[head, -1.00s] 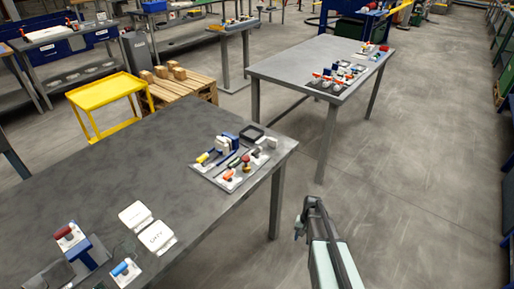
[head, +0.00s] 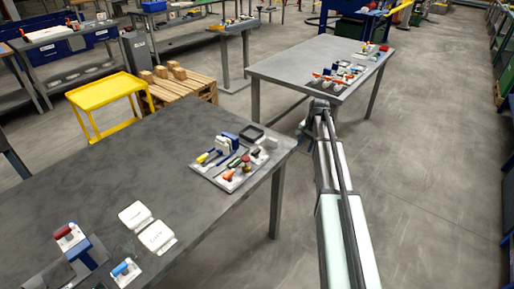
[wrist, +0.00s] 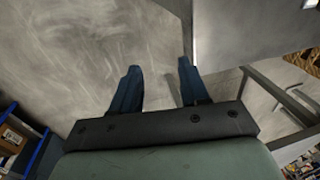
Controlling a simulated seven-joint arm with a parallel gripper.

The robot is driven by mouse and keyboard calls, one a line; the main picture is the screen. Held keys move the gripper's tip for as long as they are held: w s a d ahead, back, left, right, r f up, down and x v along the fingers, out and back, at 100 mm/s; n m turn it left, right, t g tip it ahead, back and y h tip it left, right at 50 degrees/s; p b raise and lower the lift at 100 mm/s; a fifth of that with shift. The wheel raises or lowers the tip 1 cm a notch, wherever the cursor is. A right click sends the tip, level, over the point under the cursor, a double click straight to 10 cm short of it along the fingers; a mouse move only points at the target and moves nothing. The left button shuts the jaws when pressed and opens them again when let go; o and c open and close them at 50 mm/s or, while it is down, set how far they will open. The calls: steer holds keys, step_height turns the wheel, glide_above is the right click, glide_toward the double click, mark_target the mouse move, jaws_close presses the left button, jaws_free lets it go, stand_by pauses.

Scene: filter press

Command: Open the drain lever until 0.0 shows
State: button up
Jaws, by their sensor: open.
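On the near table at lower left stands a small device with a blue post and a red-topped white head (head: 68,236). A blue-handled part on a white base (head: 125,270) is beside it, at the table's front. I cannot tell which part is the drain lever. Two white plates (head: 134,215) (head: 157,236) lie to their right, with markings too small to read. No number can be read. My gripper (wrist: 157,80) is open and empty in the wrist view, over bare floor beside a table edge. It is far from the device, past the near table's right end.
A grey tray of small coloured parts (head: 212,177) sits at the near table's right end. A second grey table (head: 290,68) with more parts stands behind. A yellow cart (head: 98,92) and a pallet with boxes (head: 183,92) are at the back left. The right-hand floor is clear.

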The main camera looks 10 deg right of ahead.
steer(key=a+r, duration=1)
steer(key=a, duration=0.1)
steer(key=g+h, duration=0.1)
steer(key=g, duration=0.1)
glide_toward(257, 150)
step_height(257, 150, down, 8)
steer(key=shift+s+a+f, duration=0.1)
steer(key=shift+s+f, duration=0.05)
steer(key=shift+f, duration=0.1)
jaws_close()
